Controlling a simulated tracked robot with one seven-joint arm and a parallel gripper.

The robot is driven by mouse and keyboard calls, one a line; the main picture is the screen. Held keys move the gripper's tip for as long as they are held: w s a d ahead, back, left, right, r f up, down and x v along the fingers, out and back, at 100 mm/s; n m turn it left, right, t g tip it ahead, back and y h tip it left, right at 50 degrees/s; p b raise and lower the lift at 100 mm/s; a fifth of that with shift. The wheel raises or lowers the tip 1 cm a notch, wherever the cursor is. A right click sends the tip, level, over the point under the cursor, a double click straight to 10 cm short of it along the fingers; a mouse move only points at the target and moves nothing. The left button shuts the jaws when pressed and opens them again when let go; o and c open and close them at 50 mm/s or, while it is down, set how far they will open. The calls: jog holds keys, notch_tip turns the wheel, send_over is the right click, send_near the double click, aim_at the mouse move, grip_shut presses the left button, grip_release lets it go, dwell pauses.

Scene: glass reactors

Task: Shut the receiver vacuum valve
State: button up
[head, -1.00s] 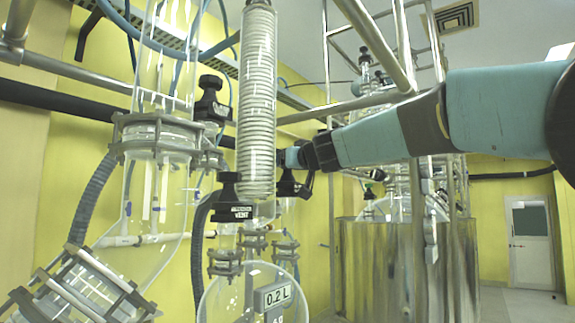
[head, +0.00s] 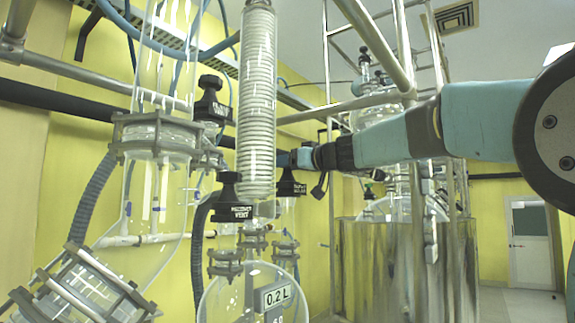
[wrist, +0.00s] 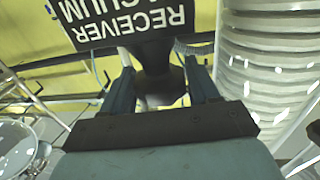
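The receiver vacuum valve shows in the wrist view as a dark handle (wrist: 160,75) behind a black tag (wrist: 130,18) reading "RECEIVER" and part of "VACUUM", upside down. My gripper (wrist: 162,82) is open, with one blue-grey finger on each side of the handle. A gap shows between the fingers and the lower handle; contact at the fingertips cannot be told. In the head view my gripper (head: 293,158) reaches in from the right, just above a black-tagged valve (head: 291,188) right of the coil condenser. Its fingertips are partly hidden there.
The ribbed coil condenser (head: 257,100) stands close left of my gripper and fills the right of the wrist view (wrist: 265,60). A "RECEIVER VENT" valve (head: 230,208) is left of it. A round 0.2 L flask (head: 250,295) is below. Metal frame bars (head: 375,45) cross near my arm.

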jog(key=c, duration=0.5)
jog(key=shift+m+t+h, duration=1.6)
jog(key=shift+m+h, duration=0.2)
jog(key=shift+h, duration=0.5)
jog(key=o, duration=0.7)
jog(key=v, duration=0.8)
